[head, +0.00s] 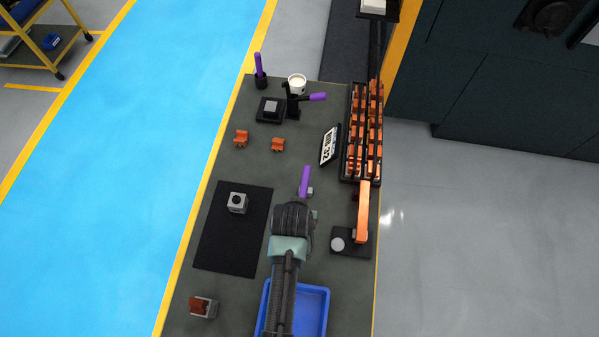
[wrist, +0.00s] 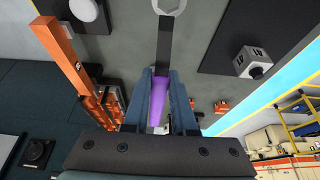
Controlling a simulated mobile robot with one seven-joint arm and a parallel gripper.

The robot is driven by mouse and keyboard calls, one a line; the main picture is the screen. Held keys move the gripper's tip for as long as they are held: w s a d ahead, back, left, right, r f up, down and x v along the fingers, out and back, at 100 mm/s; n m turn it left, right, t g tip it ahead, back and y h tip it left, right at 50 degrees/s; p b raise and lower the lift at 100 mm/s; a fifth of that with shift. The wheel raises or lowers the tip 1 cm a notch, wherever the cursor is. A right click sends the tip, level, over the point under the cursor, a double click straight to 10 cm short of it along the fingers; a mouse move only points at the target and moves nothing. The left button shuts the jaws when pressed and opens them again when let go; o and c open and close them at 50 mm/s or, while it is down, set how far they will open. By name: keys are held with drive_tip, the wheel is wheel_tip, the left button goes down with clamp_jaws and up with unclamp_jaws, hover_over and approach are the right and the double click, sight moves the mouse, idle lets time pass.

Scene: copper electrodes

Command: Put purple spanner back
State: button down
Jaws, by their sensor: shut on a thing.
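The purple spanner has a purple handle (head: 304,183) that sticks out past the far side of my gripper (head: 294,215) in the head view. In the wrist view the purple handle (wrist: 157,102) lies between the two fingers of my gripper (wrist: 161,75), which are shut on it. Its dark shaft (wrist: 165,45) runs toward the top of that picture and ends in a pale ring-like head (wrist: 168,6). In the head view my arm hides the shaft and head. Another purple-handled tool (head: 259,67) stands upright in a small black holder (head: 261,83) at the far left.
A black stand with a purple lever (head: 317,97) and a white cup (head: 297,83) are at the back. Orange parts fill a rack (head: 347,168) at the right. A press with an orange lever (head: 363,210) stands nearer. A black mat (head: 225,250) and blue bin (head: 323,310) lie in front.

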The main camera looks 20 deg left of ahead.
drive_tip(key=shift+w+f+b, duration=0.1)
drive_tip(key=shift+f+b, duration=2.3)
drive_tip(key=shift+f, duration=1)
drive_tip(key=shift+f+b, duration=0.75)
drive_tip(key=shift+f, duration=0.3)
drive_tip(key=shift+c, duration=0.8)
unclamp_jaws()
drive_tip(key=shift+r, duration=0.1)
drive_tip(key=shift+p+v, duration=2.95)
drive_tip(key=shift+p, duration=0.5)
